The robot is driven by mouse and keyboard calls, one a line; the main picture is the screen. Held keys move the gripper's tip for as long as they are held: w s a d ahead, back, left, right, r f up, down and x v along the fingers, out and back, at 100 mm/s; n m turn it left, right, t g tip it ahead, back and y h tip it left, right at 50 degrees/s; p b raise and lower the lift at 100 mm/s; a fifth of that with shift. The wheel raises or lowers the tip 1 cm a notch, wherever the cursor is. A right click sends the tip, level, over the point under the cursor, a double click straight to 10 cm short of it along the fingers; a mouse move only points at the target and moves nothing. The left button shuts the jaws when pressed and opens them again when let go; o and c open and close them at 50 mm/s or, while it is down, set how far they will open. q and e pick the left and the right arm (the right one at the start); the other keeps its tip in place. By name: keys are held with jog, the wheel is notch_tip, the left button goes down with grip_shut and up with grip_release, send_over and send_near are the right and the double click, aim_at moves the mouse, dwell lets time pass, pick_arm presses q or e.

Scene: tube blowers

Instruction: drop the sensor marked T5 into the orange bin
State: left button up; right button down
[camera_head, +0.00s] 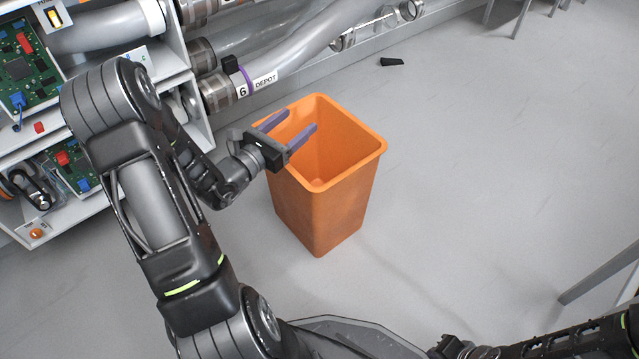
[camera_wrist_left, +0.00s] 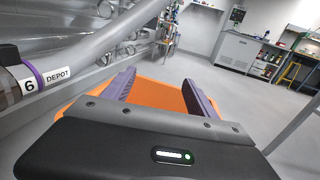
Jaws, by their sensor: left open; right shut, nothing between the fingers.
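The orange bin (camera_head: 335,215) stands on the floor in the middle of the head view, its open top facing up. The inner walls that I can see are bare; part of its bottom is hidden. My left gripper (camera_head: 290,124) is open, its purple fingers reaching over the bin's left rim, with nothing between them. In the left wrist view the open fingers (camera_wrist_left: 160,92) also frame the orange bin (camera_wrist_left: 155,97) behind them. I cannot make out a sensor marked T5 in either view. Part of my right arm shows at the bottom right, but its fingers are not visible.
A shelf unit (camera_head: 150,70) with circuit boards stands at the left. A tube marked 6 DEPOT (camera_head: 265,80) ends near the bin. A small black object (camera_head: 391,62) lies on the floor behind the bin.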

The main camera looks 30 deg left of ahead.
pick_arm(q)
jog(key=shift+s, duration=0.85)
jog(key=shift+a, duration=0.1)
